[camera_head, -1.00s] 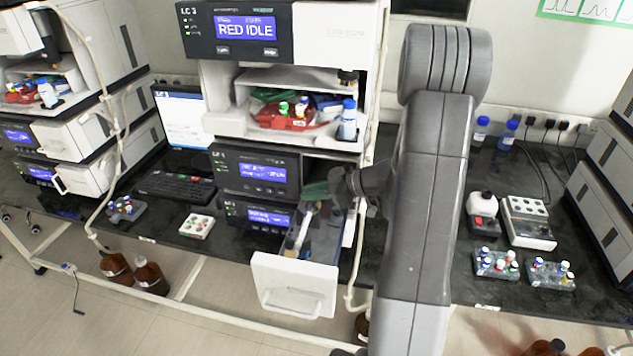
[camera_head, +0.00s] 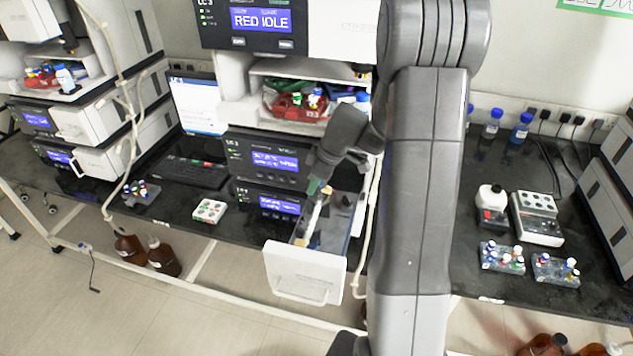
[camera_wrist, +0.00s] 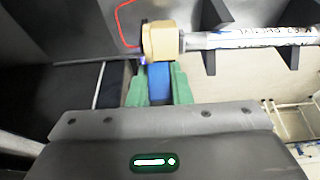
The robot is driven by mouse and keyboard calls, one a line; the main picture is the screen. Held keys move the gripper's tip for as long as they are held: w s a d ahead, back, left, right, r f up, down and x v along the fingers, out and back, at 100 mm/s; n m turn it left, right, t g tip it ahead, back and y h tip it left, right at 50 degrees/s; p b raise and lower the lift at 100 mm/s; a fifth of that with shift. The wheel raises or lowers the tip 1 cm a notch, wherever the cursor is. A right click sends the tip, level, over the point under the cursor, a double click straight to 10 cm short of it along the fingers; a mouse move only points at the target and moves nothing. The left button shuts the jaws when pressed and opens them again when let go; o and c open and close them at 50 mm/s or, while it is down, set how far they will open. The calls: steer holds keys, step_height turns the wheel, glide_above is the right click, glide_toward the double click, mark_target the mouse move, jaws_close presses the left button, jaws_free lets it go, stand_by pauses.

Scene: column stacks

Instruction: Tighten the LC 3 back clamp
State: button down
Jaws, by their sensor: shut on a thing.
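The LC 3 drawer (camera_head: 305,272) is pulled open below the stack. A pale column (camera_head: 313,222) lies in it. In the wrist view the column (camera_wrist: 250,37) carries a printed label and ends in a tan fitting (camera_wrist: 161,41). A blue clamp piece (camera_wrist: 158,82) stands between my green fingertips, right beside this fitting. My gripper (camera_wrist: 158,86) is shut on it. In the head view my gripper (camera_head: 313,187) reaches into the back of the drawer from above. The clamp piece is hidden there, and how tight it is cannot be told.
LC 3's upper unit with its screen (camera_head: 261,20) reading RED IDLE and a shelf of bottles (camera_head: 313,100) stand above the drawer. A hanging white tube (camera_head: 368,230) runs beside it. A keyboard (camera_head: 193,171) and a vial tray (camera_head: 209,211) lie to the left.

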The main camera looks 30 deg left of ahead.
steer(key=shift+a+f+h, duration=0.15)
steer(key=shift+h, duration=0.45)
steer(key=c, duration=1.3)
jaws_free()
